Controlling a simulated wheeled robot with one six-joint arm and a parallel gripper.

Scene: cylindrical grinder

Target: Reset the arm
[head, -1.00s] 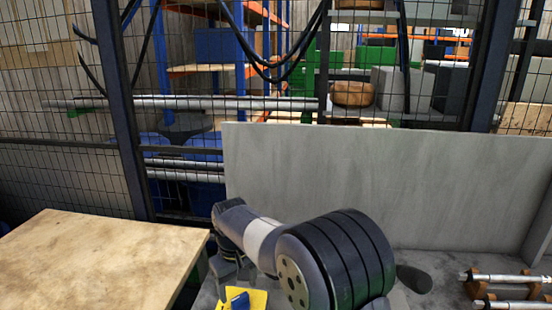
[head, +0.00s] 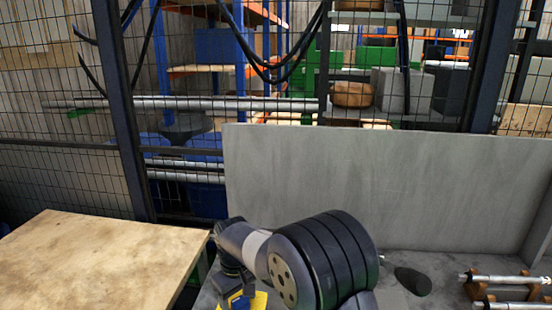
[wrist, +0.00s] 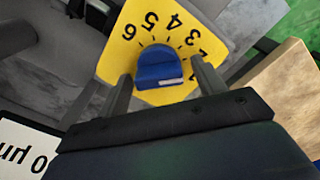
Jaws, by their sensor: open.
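My gripper (wrist: 162,74) is open and empty in the wrist view. Its two fingers stand on either side of a blue knob (wrist: 158,63), with a gap on both sides. The knob sits on a yellow plate (wrist: 112,62) printed with black numbers. In the head view my gripper (head: 237,292) is low at the bottom, over the yellow plate (head: 259,301), and its fingertips are hard to make out. My arm reaches in from the bottom right, bent over the grey surface.
A wooden table (head: 95,262) is at the left. A grey upright panel (head: 385,185) stands behind my arm. Metal shafts on wooden rests (head: 505,279) lie at the right. A mesh fence and shelves are at the back. In the wrist view, a white label (wrist: 22,150) is at the lower left.

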